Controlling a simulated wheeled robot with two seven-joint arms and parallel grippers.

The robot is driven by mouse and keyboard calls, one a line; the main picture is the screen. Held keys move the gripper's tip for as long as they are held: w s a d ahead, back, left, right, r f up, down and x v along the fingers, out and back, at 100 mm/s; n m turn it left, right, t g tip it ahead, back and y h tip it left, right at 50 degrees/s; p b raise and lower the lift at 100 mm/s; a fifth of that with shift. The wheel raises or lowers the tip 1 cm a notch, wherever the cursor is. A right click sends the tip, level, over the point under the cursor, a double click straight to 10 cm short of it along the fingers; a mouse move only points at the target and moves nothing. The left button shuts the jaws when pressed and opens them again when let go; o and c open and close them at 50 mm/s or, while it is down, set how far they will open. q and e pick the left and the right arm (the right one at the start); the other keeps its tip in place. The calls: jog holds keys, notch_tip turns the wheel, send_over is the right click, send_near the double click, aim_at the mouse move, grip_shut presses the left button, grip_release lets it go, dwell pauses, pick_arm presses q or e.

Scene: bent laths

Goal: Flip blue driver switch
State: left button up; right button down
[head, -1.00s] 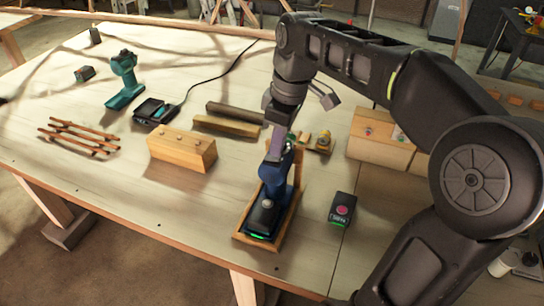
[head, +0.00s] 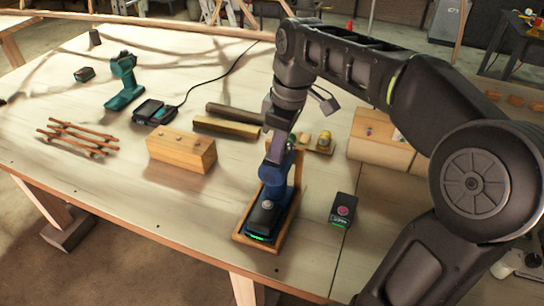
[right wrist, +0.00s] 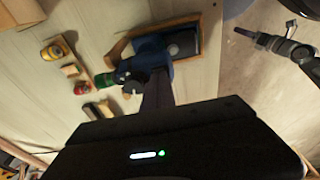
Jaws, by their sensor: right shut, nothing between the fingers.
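The blue driver (head: 276,176) stands in a shallow wooden tray (head: 239,236) at the table's front edge, with a green light at its front. In the right wrist view the driver (right wrist: 150,58) is just beyond my fingers. My right gripper (head: 274,158) points down, shut and empty, at the top of the driver. The fingers overlap the driver's head, and I cannot tell whether they touch it. They also show in the right wrist view (right wrist: 157,92). The switch is too small or hidden to make out.
A black box with a red button (head: 343,209) is right of the tray. A wooden block (head: 181,150) is to its left. A teal drill (head: 124,82), a charger (head: 153,112) and bent laths (head: 78,138) lie farther left. The front-left tabletop is clear.

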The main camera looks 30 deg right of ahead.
notch_tip(320, 180, up, 7)
jog(key=p, duration=0.6)
dwell(0.6)
